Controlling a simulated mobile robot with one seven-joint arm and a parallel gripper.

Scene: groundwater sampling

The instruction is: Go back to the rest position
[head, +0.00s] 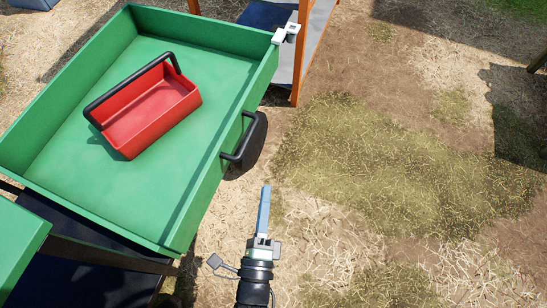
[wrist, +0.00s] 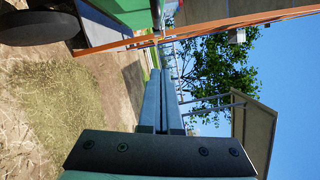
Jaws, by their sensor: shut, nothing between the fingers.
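My gripper (head: 265,212) shows at the bottom middle of the head view, over bare straw-strewn ground, to the right of the green cart. Its blue-grey fingers are together and hold nothing. The wrist view shows the same closed fingers (wrist: 161,98) pointing away from the camera, with open air around them. The gripper touches nothing that I can see.
A green cart tray (head: 215,75) holds a red tote (head: 150,112) with a black handle. The cart has a black side handle (head: 240,145) close to my gripper. An orange-framed structure (head: 301,55) stands behind. The ground at right is clear.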

